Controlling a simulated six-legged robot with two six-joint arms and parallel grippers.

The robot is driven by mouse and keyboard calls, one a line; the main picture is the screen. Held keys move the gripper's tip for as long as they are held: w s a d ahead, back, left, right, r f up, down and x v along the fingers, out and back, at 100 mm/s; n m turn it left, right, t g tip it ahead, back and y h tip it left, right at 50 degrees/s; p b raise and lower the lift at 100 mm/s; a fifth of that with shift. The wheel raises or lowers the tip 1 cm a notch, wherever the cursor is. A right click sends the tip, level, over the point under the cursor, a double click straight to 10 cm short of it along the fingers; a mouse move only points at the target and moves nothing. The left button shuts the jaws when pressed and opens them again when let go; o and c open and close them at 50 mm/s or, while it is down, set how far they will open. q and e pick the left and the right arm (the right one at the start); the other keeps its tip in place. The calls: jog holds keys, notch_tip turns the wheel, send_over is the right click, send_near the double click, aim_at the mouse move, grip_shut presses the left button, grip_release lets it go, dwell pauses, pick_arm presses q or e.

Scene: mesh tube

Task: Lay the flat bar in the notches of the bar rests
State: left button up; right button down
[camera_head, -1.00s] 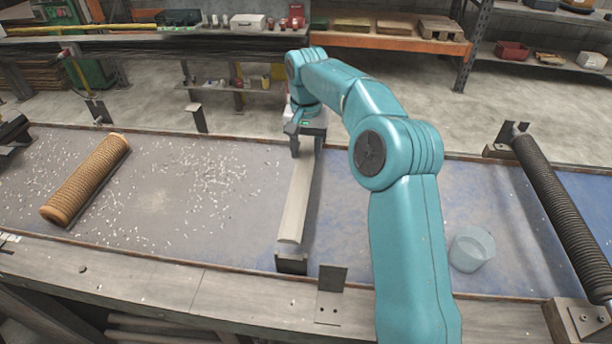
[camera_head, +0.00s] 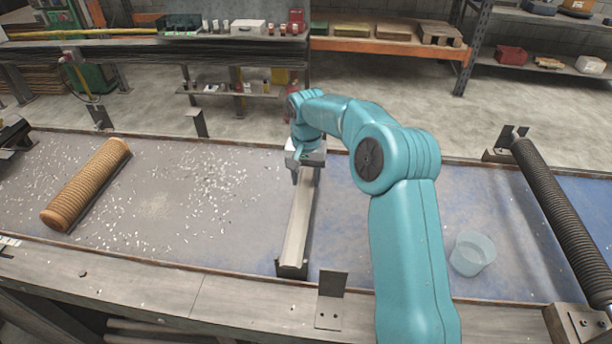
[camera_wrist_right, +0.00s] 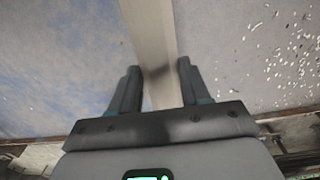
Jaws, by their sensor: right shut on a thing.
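The flat bar (camera_head: 299,225) is a long pale grey strip running from far to near across the middle of the bench. My right gripper (camera_head: 308,172) is shut on its far end. In the right wrist view the flat bar (camera_wrist_right: 151,35) runs between the two fingers (camera_wrist_right: 158,88). The near end of the bar is down at the dark near bar rest (camera_head: 291,271), seemingly between its sides; I cannot tell whether it is fully seated. The far bar rest is hidden behind my gripper. My left gripper is not in view.
A tan ribbed roll (camera_head: 88,184) lies at the left, beside scattered white bits. A clear cup (camera_head: 472,254) stands right of my arm, and a dark spring-like roller (camera_head: 562,215) lies farther right. An upright metal bracket (camera_head: 332,296) stands on the front edge.

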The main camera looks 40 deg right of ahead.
aim_at(306, 182)
jog(key=c, duration=0.5)
grip_release()
jog(key=shift+w+f, duration=0.1)
notch_tip(306, 182, up, 12)
jog(key=shift+r+p, duration=0.25)
jog(key=shift+p, duration=0.15)
jog(key=shift+f, duration=0.1)
